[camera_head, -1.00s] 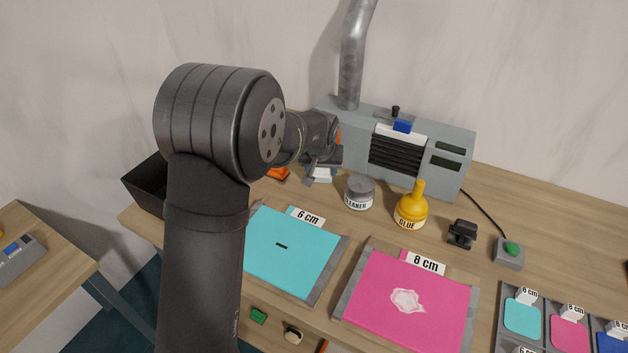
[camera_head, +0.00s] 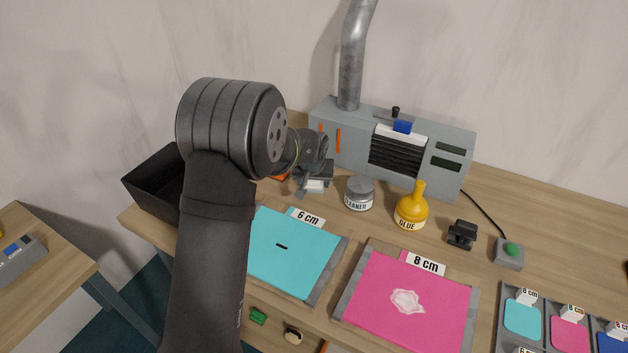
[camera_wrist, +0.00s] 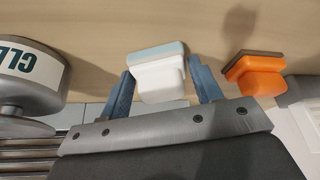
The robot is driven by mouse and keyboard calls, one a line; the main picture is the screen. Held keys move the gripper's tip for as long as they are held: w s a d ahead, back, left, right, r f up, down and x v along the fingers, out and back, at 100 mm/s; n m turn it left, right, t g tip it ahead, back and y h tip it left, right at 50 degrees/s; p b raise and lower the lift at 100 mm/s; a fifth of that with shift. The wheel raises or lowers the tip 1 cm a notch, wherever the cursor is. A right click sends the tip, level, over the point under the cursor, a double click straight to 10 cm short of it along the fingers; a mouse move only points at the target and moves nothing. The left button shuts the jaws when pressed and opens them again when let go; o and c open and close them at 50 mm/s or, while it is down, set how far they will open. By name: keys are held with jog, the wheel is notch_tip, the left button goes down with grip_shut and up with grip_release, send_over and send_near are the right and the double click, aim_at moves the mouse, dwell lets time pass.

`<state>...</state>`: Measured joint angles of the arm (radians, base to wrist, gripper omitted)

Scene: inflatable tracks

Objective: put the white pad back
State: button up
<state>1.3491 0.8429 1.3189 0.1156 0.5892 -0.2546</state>
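The white pad (camera_wrist: 160,80) is a white block handle with a pale blue-grey face; it stands on the table between my fingers in the wrist view. In the head view, it shows as a small white patch (camera_head: 315,186) left of the cleaner jar, partly hidden by my gripper (camera_head: 316,176). My gripper (camera_wrist: 164,90) has one blue-grey finger on each side of the pad's handle, with small gaps seeming to remain. It looks open. The pad's underside is not clear to see.
An orange pad (camera_wrist: 257,75) stands close to the right finger in the wrist view. The grey cleaner jar (camera_head: 360,193) and yellow glue bottle (camera_head: 411,208) are to the right. The grey vented machine (camera_head: 430,150) is behind. Cyan (camera_head: 290,252) and pink (camera_head: 408,301) sheets lie in front.

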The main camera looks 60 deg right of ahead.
jog(key=shift+o, duration=1.4)
jog(key=shift+r, duration=0.2)
jog(key=v, duration=1.2)
jog(key=shift+f, duration=0.15)
jog(key=x, duration=1.1)
jog(key=shift+w+d+f, duration=0.1)
jog(key=shift+d+f, duration=0.15)
jog(key=shift+f, duration=0.05)
jog(key=shift+r, duration=1.45)
